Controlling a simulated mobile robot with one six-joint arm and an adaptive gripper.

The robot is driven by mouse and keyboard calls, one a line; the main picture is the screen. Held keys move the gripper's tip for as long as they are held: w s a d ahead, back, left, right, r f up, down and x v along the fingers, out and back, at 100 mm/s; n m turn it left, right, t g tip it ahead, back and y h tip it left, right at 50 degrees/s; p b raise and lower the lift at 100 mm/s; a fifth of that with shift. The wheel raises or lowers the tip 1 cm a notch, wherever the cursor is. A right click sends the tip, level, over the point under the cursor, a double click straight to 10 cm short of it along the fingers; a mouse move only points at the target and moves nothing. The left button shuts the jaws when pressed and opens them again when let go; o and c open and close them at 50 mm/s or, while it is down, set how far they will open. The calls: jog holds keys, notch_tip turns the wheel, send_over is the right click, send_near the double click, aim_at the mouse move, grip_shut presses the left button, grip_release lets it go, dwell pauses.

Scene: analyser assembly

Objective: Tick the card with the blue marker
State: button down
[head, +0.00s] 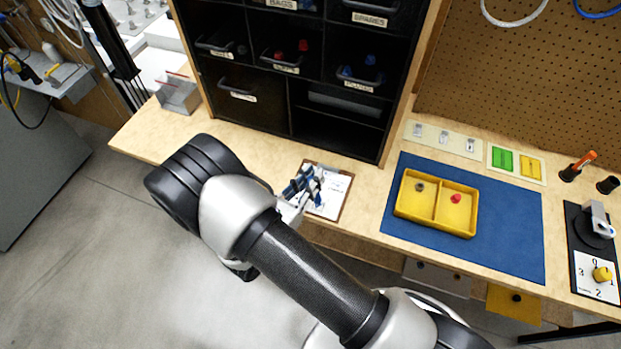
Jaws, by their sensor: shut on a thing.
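The white card (335,190) lies on a brown clipboard (345,208) near the table's front edge, below the black shelf unit. My gripper (308,184) is over the card's left part and hides some of it. It is shut on a slim blue thing, which I take for the blue marker; its shape and tip are too small and too covered to make out. I cannot tell whether the tip touches the card, and no tick can be made out on the visible part.
A blue mat (515,225) with a yellow two-part tray (437,233) lies to the right. An orange-topped tool (583,160) stands in a black holder, beside another black holder (608,185). The shelf unit (262,112) rises behind the clipboard. Bare tabletop lies left of it.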

jog(key=shift+r+p, duration=2.05)
jog(key=shift+r, duration=1)
